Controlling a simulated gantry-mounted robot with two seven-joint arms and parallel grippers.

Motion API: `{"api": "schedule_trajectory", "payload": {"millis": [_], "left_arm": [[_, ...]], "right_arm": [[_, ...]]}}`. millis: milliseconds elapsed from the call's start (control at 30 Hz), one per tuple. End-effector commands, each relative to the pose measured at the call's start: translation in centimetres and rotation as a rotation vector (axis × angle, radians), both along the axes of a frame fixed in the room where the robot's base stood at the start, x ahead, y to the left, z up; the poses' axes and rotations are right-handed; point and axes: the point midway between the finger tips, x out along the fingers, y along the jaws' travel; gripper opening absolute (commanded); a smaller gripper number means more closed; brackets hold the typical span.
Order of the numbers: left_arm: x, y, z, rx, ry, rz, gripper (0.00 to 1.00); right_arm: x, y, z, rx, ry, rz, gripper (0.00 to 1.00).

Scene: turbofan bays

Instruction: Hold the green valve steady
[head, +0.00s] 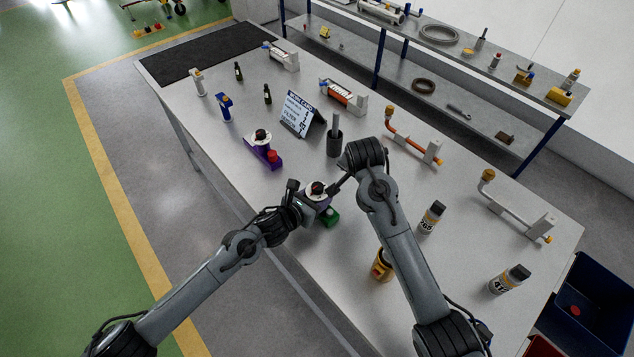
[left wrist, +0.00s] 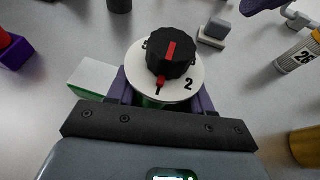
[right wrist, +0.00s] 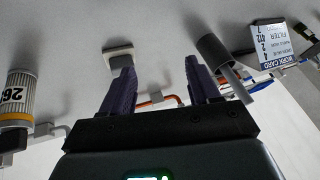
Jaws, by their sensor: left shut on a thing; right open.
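The green valve (head: 331,217) stands near the front edge of the bench, partly hidden by my left gripper. In the left wrist view its round white plate (left wrist: 190,84), marked 2, carries a black knob (left wrist: 172,55) with a red stripe and a red tab. My left gripper (left wrist: 162,92) is shut on the valve body, a finger on each side below the plate. Only a little green (left wrist: 150,103) shows between them. My right gripper (right wrist: 160,72) is open with nothing between its fingers. In the head view it is close to the knob's right, partly hidden.
A purple valve (head: 262,152) with a red block stands behind to the left. A grey cylinder (head: 334,140) and a work card (head: 300,115) stand behind. A yellow object (head: 381,267) and labelled canisters (head: 432,217) (head: 510,279) stand to the right.

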Motion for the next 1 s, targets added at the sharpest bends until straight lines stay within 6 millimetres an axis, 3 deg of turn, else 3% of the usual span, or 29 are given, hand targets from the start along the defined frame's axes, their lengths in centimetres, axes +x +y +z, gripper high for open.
{"api": "schedule_trajectory", "payload": {"millis": [33, 167, 500, 733, 1000], "left_arm": [[0.0, 0.0, 0.2, -0.002, -0.002, 0.0, 0.04], [0.0, 0.0, 0.2, -0.002, -0.002, 0.0, 0.04], [0.1, 0.0, 0.2, -0.002, -0.003, 0.0, 0.04], [0.1, -0.1, 0.2, -0.002, -0.003, 0.0, 0.04], [0.1, -0.1, 0.2, -0.002, -0.003, 0.0, 0.04]], "right_arm": [[0.7, 1.1, 1.5, 0.022, 0.054, -0.015, 0.61], [0.7, 3.5, 4.4, 0.058, 0.204, -0.041, 0.61], [-2.0, 9.1, 9.9, 0.058, 0.465, -0.025, 0.61], [-2.9, 10.2, 10.0, 0.046, 0.516, -0.014, 0.61], [-3.0, 10.2, 6.1, 0.045, 0.518, -0.014, 0.61]]}}
